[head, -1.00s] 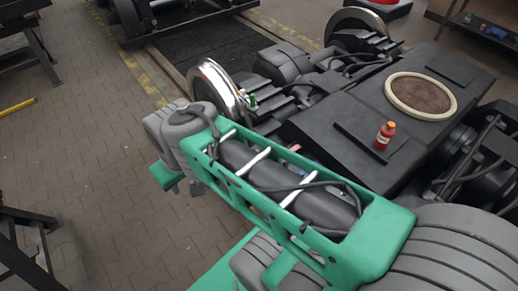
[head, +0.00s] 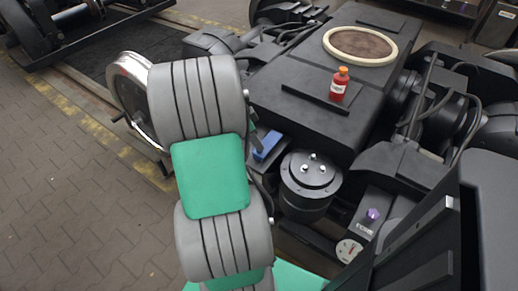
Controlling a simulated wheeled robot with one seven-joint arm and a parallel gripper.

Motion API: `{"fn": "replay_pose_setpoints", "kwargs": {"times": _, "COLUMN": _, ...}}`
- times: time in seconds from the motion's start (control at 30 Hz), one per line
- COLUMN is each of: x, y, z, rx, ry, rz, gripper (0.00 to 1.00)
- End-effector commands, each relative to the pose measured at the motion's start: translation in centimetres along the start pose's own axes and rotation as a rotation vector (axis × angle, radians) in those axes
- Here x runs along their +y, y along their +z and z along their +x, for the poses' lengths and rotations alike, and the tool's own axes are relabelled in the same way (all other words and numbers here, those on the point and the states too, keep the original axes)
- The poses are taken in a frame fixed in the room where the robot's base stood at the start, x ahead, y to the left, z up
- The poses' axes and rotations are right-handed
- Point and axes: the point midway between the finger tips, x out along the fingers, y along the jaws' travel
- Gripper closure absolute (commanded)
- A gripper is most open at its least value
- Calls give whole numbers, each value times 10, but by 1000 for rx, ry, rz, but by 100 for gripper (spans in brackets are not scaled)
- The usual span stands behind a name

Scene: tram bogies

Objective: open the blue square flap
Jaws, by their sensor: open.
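A small blue block-like part (head: 267,146), which may be the blue square flap, shows in the head view just right of my arm, beside the black bogie body. Its left end is close to my arm's outline, and I cannot tell whether it is open or closed. My green and grey arm crosses the left middle of the view and covers what lies behind it. My gripper is not visible; the arm's far end is hidden behind its own links.
A red bottle with an orange cap (head: 339,84) stands on the black bogie frame (head: 300,112). A round black unit with bolts (head: 310,178) sits below. A purple knob (head: 372,214) and a dial (head: 349,250) are at lower right. Paved floor (head: 70,190) is clear at left.

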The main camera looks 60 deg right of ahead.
Motion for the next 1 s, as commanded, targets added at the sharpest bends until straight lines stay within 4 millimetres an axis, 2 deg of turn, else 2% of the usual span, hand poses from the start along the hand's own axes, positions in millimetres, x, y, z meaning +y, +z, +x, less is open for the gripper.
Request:
{"fn": "replay_pose_setpoints", "kwargs": {"times": 0.03, "x": 1, "y": 1, "z": 14, "rx": -1, "ry": 5, "rz": 0, "gripper": 55}}
{"fn": "replay_pose_setpoints", "kwargs": {"times": 0.2, "x": 1, "y": 0, "z": 39, "rx": -1, "ry": 2, "rz": -2, "gripper": 55}}
{"fn": "replay_pose_setpoints", "kwargs": {"times": 0.53, "x": 0, "y": 1, "z": 45, "rx": -2, "ry": -1, "rz": -4, "gripper": 55}}
{"fn": "replay_pose_setpoints", "kwargs": {"times": 1.0, "x": 0, "y": 1, "z": 45, "rx": -2, "ry": -1, "rz": -5, "gripper": 93}}
